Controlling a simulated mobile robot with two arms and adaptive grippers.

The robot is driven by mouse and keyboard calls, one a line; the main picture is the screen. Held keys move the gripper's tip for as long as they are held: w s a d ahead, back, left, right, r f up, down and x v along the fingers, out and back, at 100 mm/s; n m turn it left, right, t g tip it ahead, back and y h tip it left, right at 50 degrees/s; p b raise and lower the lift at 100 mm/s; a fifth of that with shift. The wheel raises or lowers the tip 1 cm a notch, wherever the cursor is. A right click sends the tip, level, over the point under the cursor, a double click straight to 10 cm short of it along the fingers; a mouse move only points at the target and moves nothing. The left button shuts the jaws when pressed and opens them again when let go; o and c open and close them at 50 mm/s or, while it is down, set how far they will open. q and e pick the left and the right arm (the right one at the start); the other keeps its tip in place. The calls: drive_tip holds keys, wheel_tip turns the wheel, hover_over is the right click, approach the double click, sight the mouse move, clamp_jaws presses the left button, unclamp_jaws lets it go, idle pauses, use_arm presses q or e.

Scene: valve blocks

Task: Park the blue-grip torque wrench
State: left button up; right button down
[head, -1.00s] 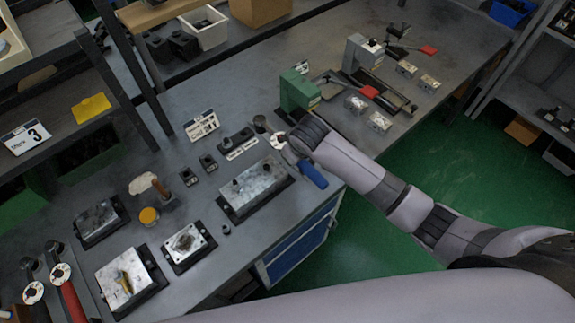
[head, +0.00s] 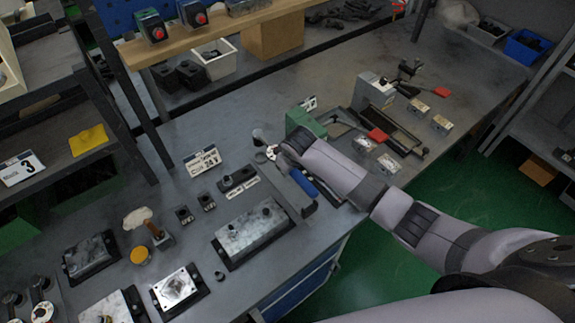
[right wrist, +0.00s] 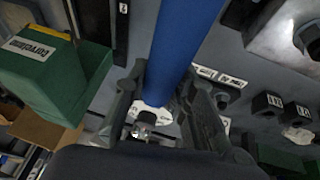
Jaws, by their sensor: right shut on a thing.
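The torque wrench's blue grip (head: 303,184) shows in the head view below my right gripper (head: 287,150), slanting over the bench between the green block and a large metal block. A pale round end (head: 271,153) shows just left of the gripper. In the right wrist view, the blue grip (right wrist: 186,45) runs from the top edge down between the two fingers of my right gripper (right wrist: 168,108), which is shut on the wrench. A white disc part (right wrist: 150,116) shows between the fingers. The fingertips are largely hidden in the head view. My left gripper is not in view.
A green block (head: 304,121) stands close behind my right gripper; it also shows in the right wrist view (right wrist: 48,82). A large metal block (head: 250,232) lies nearer the front. A small sign (head: 203,161) stands left. A dark cup-like post (head: 259,137) is beside the gripper.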

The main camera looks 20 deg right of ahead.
drive_tip(key=shift+w+r, duration=0.1)
drive_tip(key=shift+r, duration=0.1)
drive_tip(key=shift+f+b, duration=1.4)
drive_tip(key=shift+f, duration=1.2)
drive_tip(key=shift+p, duration=0.6)
